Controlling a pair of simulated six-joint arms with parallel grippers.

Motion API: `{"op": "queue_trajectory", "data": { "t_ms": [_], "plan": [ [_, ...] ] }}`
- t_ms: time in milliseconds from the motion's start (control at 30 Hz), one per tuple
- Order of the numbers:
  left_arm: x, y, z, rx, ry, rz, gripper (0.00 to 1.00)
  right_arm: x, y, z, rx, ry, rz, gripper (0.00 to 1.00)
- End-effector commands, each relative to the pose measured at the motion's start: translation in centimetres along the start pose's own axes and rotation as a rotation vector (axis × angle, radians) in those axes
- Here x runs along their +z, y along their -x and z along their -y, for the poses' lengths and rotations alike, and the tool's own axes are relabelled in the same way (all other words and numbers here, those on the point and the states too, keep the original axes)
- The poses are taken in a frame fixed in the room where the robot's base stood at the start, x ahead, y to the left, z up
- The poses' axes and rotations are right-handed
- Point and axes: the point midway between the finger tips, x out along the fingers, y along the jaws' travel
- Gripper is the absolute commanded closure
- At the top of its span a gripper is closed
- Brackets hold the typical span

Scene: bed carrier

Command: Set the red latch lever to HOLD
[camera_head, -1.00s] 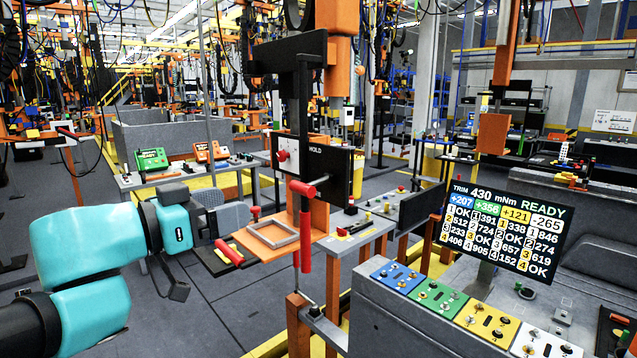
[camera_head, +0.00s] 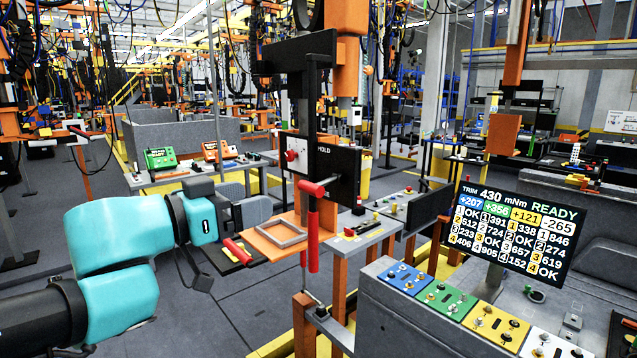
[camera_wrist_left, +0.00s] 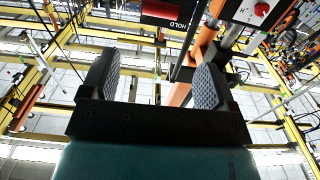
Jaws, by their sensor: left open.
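A black panel (camera_head: 334,170) marked HOLD hangs from the dark post in the middle of the head view. Below its left part is a red crosswise handle (camera_head: 315,187), and a red upright grip (camera_head: 313,243) hangs beneath it. Which red part is the latch lever is not fully clear. My left gripper (camera_head: 256,210) is open and empty, left of the red parts and apart from them. In the left wrist view its two ribbed fingers (camera_wrist_left: 157,78) are spread, with the HOLD panel (camera_wrist_left: 172,12) beyond them at the top. My right gripper is not in view.
A red knob (camera_head: 291,155) sits on a white plate left of the panel. An orange shelf with a grey frame (camera_head: 274,234) is just beside my left gripper. A console with coloured switch plates (camera_head: 447,300) and a READY screen (camera_head: 513,232) stand at the right.

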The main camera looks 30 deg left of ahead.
Motion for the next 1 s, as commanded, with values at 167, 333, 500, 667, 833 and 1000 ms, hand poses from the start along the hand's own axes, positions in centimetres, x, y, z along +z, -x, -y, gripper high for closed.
{"op": "queue_trajectory", "data": {
  "t_ms": [167, 333, 500, 667, 833, 1000],
  "plan": [
    [-0.1, -1.4, -0.1, 0.004, 0.001, -0.002, 0.19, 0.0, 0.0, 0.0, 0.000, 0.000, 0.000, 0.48],
    [-0.1, -2.7, -0.1, 0.004, 0.000, -0.002, 0.19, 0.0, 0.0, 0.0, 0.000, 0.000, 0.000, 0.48],
    [0.0, -4.1, -0.1, 0.004, 0.002, 0.000, 0.19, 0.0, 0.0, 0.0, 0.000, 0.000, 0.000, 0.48],
    [-0.1, -5.6, -0.1, 0.004, 0.001, -0.001, 0.19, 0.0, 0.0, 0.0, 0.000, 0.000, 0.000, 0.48],
    [0.0, -7.1, -0.1, 0.003, 0.001, 0.001, 0.19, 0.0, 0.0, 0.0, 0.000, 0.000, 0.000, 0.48],
    [0.0, -8.7, -0.1, 0.003, 0.002, 0.001, 0.19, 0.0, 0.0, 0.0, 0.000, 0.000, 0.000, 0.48]
  ]
}}
